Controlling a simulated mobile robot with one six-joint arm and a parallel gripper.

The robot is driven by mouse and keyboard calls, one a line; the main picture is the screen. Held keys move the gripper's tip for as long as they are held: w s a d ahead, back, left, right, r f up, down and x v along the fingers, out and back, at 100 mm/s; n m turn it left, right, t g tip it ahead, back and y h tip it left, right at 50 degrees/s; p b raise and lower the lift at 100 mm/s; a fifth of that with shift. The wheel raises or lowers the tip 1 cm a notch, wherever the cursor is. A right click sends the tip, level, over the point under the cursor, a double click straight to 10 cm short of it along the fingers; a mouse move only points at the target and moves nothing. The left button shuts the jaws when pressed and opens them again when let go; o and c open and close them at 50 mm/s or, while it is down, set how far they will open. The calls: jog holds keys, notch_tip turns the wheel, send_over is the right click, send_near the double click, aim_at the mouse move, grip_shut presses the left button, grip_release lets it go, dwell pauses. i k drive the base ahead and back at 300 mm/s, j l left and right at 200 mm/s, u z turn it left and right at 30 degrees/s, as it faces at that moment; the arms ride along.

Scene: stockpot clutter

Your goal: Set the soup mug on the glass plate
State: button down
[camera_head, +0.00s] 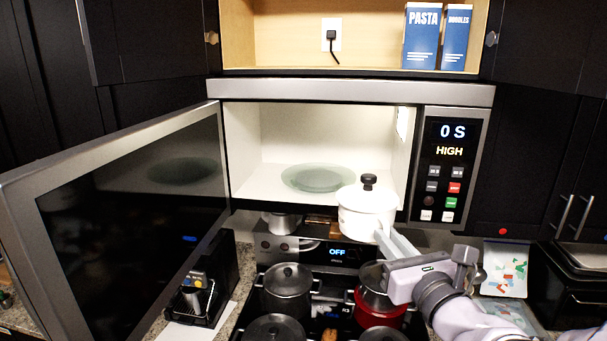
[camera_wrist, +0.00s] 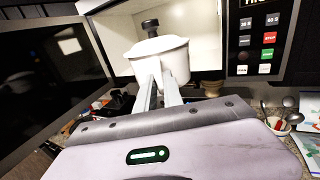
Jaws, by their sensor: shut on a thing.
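The soup mug (camera_head: 366,212) is white with a lid and a black knob. My gripper (camera_head: 382,238) is shut on its near side and holds it upright in the air, at the front right of the open microwave. In the wrist view the mug (camera_wrist: 160,58) is at the end of my gripper's two fingers (camera_wrist: 163,88). The glass plate (camera_head: 312,179) is a round, pale green disc on the microwave floor. The mug appears in front of the plate's right edge and hides a little of it. No thing is seen on the plate.
The microwave door (camera_head: 130,220) stands wide open to the left. The control panel (camera_head: 451,165) is right of the opening. Below are a stove with several dark pots (camera_head: 287,287) and a red pot (camera_head: 378,312). Blue pasta boxes (camera_head: 422,36) stand on the shelf above.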

aim_at(321, 177)
jog(key=i+j, duration=0.15)
jog(key=i, duration=0.3)
jog(key=i+j, duration=0.1)
jog(key=i, duration=0.35)
